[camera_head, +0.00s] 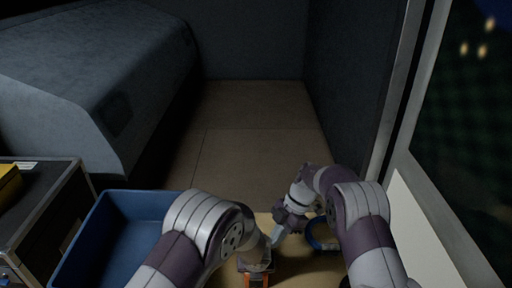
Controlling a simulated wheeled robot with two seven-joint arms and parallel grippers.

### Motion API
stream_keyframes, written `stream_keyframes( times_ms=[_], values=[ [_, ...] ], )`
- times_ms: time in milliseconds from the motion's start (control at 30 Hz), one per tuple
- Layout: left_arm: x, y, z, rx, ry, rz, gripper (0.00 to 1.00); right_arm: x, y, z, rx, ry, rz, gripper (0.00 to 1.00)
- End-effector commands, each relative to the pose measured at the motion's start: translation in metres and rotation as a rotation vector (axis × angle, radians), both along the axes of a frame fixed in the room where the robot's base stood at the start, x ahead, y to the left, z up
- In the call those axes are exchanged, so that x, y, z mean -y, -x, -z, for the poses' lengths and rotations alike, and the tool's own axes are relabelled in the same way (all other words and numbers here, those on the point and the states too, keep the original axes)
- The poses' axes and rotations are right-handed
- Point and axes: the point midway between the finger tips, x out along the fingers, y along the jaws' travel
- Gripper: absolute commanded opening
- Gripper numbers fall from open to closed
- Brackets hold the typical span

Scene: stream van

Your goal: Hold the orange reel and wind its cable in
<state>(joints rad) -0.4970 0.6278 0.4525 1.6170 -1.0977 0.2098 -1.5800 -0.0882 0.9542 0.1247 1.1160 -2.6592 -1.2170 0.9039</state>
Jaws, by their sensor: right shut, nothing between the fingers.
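An orange reel (256,281) shows only in part at the bottom edge of the head view, below the end of my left arm. Most of it is hidden or out of frame, and I cannot make out its cable. My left gripper (257,262) is at the reel's top, dark and partly covered by my own arm. I cannot tell whether it is open, or shut on the reel. My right gripper (277,236) is shut and empty, just above and right of the reel, pointing down and left.
A blue ring-shaped thing (312,241) lies on the tan surface, partly behind my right arm. An empty-looking blue bin (108,222) stands at left, beside a black case (45,205) with a yellow item on it. A grey covered bench is behind; a window is at right.

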Motion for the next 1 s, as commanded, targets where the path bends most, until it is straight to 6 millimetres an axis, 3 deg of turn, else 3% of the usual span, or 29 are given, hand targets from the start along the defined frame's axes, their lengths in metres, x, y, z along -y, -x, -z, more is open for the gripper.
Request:
stream_keyframes(
  times_ms=[767, 1000],
  values=[
    [0.000, 0.000, -0.001, 0.001, 0.001, 0.000, 0.33, 0.008, 0.001, 0.000, -0.001, 0.001, 0.000, 0.00],
    [0.000, 0.000, -0.001, 0.001, 0.001, 0.000, 0.33, 0.008, 0.000, -0.033, 0.002, 0.000, 0.000, 0.00]
  ],
)
